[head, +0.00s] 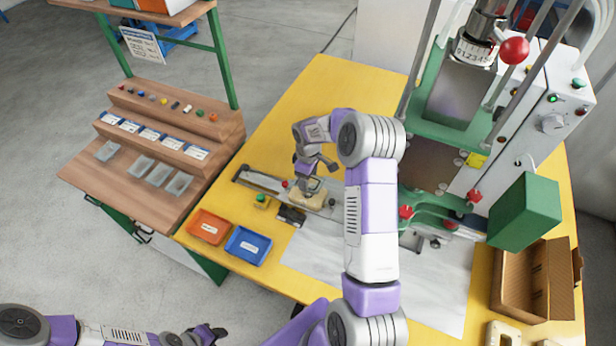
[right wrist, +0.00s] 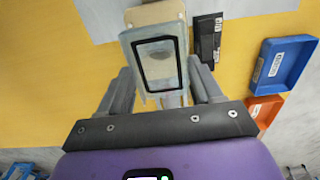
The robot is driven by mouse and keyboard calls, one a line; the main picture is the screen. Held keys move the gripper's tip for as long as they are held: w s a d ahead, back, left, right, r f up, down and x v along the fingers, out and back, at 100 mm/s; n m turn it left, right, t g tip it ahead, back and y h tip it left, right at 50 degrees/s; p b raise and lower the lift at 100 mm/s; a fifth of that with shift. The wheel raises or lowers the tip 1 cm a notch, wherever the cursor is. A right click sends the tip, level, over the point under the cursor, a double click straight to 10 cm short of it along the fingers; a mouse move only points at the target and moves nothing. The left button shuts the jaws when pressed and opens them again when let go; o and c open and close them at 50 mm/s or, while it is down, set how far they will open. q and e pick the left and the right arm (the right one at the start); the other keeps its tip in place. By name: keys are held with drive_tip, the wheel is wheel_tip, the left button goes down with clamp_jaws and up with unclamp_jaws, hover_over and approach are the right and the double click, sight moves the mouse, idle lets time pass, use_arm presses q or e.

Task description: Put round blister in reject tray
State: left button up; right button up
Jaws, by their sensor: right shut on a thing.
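My right gripper (head: 306,184) is over a beige block (head: 308,200) on the yellow table. In the right wrist view its fingers (right wrist: 162,95) are shut on a clear blister (right wrist: 158,62) with a black rectangular outline. I cannot make out a round shape in it. The beige block also shows behind it in the wrist view (right wrist: 155,14). An orange tray (head: 195,229) and a blue tray (head: 235,248) stand at the table's left edge. Their labels are too small to read, so I cannot tell which is the reject tray. My left gripper (head: 208,333) is low at the left, its jaws unclear.
A green welding press (head: 440,120) stands at the right, with an open cardboard box (head: 520,285) below it. Several clear blisters (head: 141,166) lie on the wooden bench.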

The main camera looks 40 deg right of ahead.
drive_tip(key=shift+r+p, duration=1.7)
drive_tip(key=shift+r, duration=0.85)
